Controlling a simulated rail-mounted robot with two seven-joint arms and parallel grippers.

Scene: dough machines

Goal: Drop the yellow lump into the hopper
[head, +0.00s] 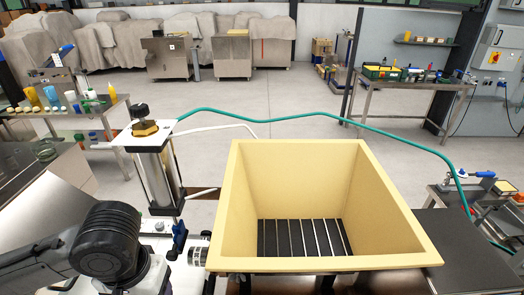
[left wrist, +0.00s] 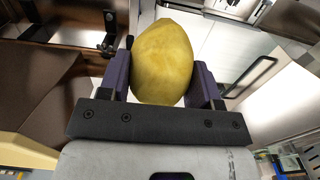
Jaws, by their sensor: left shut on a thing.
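The yellow lump (left wrist: 162,62) is a rounded, potato-like mass in the left wrist view. My left gripper (left wrist: 163,70) is shut on it, with a purple finger on each side. In the head view my left arm comes in at the lower left, but its gripper and the lump are out of the picture. The hopper (head: 398,225) is a large, pale yellow, open-topped box in the middle of the head view. Its floor has dark slats with light bars, and no lump shows inside. My right gripper is in neither view.
A metal cylinder with a brass-coloured cap (head: 146,128) stands left of the hopper. A green hose (head: 300,119) arches behind the hopper. A dark flat surface (head: 462,250) lies to its right. Side tables with bottles and tools stand farther back.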

